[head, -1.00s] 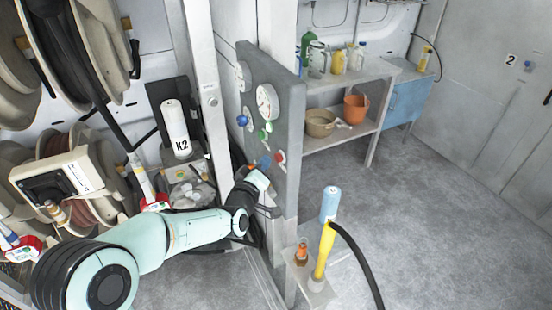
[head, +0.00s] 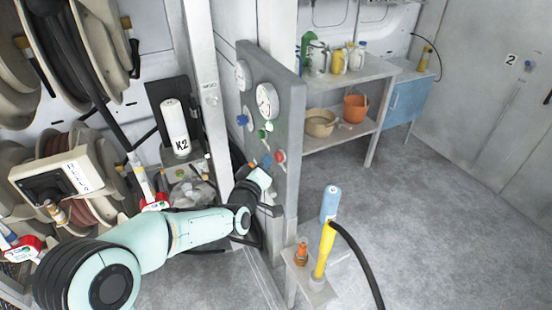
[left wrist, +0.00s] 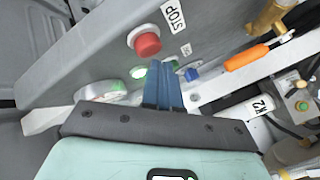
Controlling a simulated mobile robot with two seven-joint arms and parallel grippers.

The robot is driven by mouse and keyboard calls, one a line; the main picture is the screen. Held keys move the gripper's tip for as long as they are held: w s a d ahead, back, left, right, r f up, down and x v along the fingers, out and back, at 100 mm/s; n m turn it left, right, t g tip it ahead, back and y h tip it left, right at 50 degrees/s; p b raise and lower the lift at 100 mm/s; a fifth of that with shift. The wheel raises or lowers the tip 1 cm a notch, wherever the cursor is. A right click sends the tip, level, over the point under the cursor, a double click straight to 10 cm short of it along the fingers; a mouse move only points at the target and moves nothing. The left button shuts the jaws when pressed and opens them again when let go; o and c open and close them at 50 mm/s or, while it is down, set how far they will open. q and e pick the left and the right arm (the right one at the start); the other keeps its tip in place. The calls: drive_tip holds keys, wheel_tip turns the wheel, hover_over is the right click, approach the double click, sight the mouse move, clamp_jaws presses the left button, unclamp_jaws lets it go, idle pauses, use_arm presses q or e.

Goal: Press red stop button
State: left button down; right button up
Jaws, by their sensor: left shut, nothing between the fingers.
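The red stop button (head: 280,156) sits on the grey gauge panel (head: 285,107). In the left wrist view the round red button (left wrist: 147,43) stands out from a white collar, with a STOP label (left wrist: 174,14) beside it. My left gripper (head: 265,161) is close to the button, just to its left in the head view. In the left wrist view its blue fingers (left wrist: 160,66) are shut together and empty. Their tips lie just below and right of the button's image; a visible gap separates them, and I cannot tell the depth. My right gripper is not in view.
A green button (head: 262,134), a blue knob (head: 242,120) and gauges (head: 267,101) share the panel. A yellow nozzle (head: 324,249) with a black hose stands on a small shelf at front. Hose reels fill the left. The floor to the right is clear.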

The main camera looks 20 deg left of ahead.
use_arm(q)
drive_tip(key=shift+w+d, duration=0.45)
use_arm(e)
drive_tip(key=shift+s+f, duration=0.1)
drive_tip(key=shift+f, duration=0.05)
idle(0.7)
use_arm(q)
drive_tip(key=shift+a, duration=0.1)
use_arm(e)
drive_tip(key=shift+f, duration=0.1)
use_arm(q)
drive_tip(key=shift+s+a+b, duration=0.5)
drive_tip(key=shift+s+b, duration=0.2)
drive_tip(key=shift+b, duration=0.1)
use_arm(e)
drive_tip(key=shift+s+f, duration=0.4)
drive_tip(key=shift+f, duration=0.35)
use_arm(q)
drive_tip(key=s+a+b, duration=0.3)
drive_tip(key=b, duration=0.1)
drive_tip(key=shift+s+a, duration=0.15)
drive_tip(key=shift+s, duration=0.25)
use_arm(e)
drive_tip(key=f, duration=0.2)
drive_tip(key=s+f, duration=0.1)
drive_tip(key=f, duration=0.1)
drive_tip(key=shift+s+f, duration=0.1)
